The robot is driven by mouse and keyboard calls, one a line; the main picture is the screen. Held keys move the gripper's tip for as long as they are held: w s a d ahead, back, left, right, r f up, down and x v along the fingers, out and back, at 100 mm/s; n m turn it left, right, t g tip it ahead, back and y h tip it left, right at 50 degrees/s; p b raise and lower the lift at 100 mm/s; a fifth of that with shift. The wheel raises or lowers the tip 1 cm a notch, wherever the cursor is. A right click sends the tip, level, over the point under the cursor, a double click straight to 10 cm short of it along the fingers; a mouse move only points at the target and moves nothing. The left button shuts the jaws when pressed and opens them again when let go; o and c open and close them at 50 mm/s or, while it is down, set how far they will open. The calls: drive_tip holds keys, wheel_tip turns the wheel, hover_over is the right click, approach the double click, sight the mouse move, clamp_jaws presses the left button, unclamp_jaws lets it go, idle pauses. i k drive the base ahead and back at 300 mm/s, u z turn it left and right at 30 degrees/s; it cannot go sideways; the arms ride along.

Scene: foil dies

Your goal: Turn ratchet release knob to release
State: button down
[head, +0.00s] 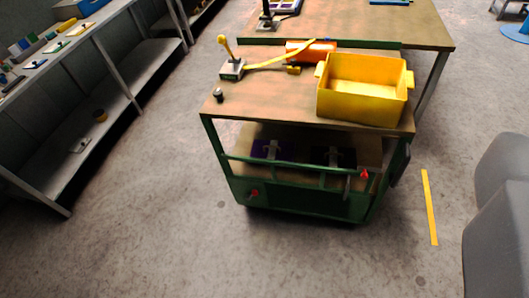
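A green cart with a wooden top (270,105) stands in the middle of the head view. On its back left corner is a small grey block (231,70) with an upright lever ending in a yellow knob (223,40). A yellow strap (275,60) runs from this block toward an orange cylinder (310,50). A small dark knob (218,95) sits near the left edge of the top. I cannot tell for sure which knob is the ratchet release, nor its setting. My gripper is not in view.
A yellow bin (362,88) takes up the cart top's right side. The cart has red knobs at its front right (365,174) and lower left (254,193). A wooden table (420,30) stands behind, grey shelving (125,75) at left. Floor in front is clear.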

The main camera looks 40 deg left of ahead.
sight(217, 94)
drive_tip(key=u, duration=0.5)
drive_tip(key=k, duration=0.55)
drive_tip(key=u, duration=0.85)
drive_tip(key=k, duration=0.8)
drive_tip(key=u, duration=0.8)
drive_tip(key=i, duration=2.7)
drive_tip(key=z, duration=1.4)
drive_tip(key=i, duration=1.2)
drive_tip(key=z, duration=0.75)
drive_tip(key=k, duration=0.6)
